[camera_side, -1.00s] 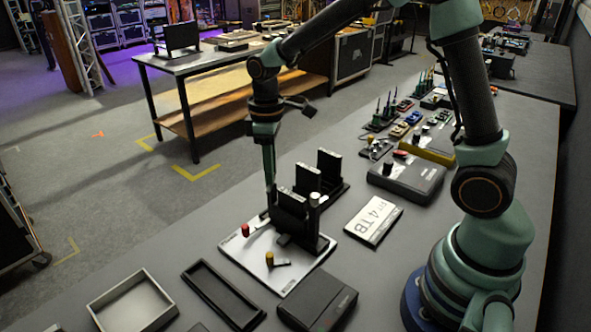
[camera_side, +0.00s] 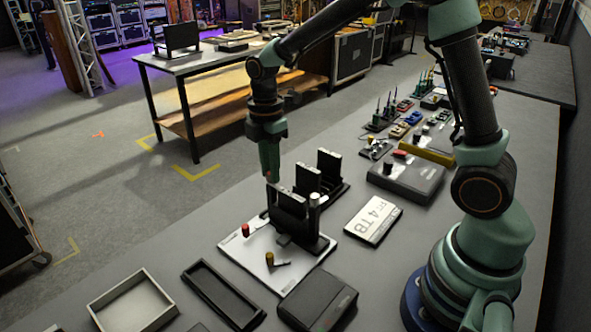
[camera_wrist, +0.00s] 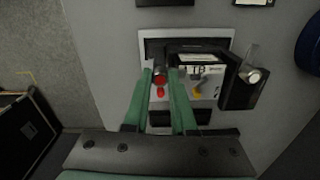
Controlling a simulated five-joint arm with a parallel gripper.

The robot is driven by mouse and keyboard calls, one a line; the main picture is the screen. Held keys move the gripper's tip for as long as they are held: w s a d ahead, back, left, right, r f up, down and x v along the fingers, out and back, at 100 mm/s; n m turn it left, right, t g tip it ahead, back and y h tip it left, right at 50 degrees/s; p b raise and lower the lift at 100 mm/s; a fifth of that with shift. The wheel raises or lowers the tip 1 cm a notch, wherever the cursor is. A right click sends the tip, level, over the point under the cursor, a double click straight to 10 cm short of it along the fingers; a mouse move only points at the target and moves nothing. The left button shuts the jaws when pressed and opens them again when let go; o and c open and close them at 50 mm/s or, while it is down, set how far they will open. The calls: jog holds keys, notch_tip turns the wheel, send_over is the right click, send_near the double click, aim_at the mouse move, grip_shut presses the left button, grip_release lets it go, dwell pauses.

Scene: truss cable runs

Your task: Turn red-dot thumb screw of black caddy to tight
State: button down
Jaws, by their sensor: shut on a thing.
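The black caddy (camera_side: 288,213) stands upright on a white plate (camera_side: 240,252); it also shows in the wrist view (camera_wrist: 238,92). My gripper (camera_wrist: 165,72) points down at the caddy's left end, and its green fingers are closed around a small grey thumb screw with red on it (camera_wrist: 159,77). In the side view my gripper (camera_side: 270,180) reaches behind the caddy, and its fingertips and the screw are hidden there. A second, silver thumb screw (camera_side: 314,200) stands at the caddy's right end. The screw's tightness cannot be told.
A red knob (camera_side: 245,230) and a yellow knob (camera_side: 269,258) stand on the plate before the caddy. Another black drive stand (camera_side: 329,165) is close behind. A 4TB drive (camera_side: 374,220), a black box (camera_side: 317,300) and empty trays (camera_side: 222,292) lie around.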

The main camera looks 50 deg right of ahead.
aim_at(269, 173)
jog(key=shift+n, duration=0.7)
jog(key=c, duration=0.7)
grip_release()
notch_tip(269, 173, up, 12)
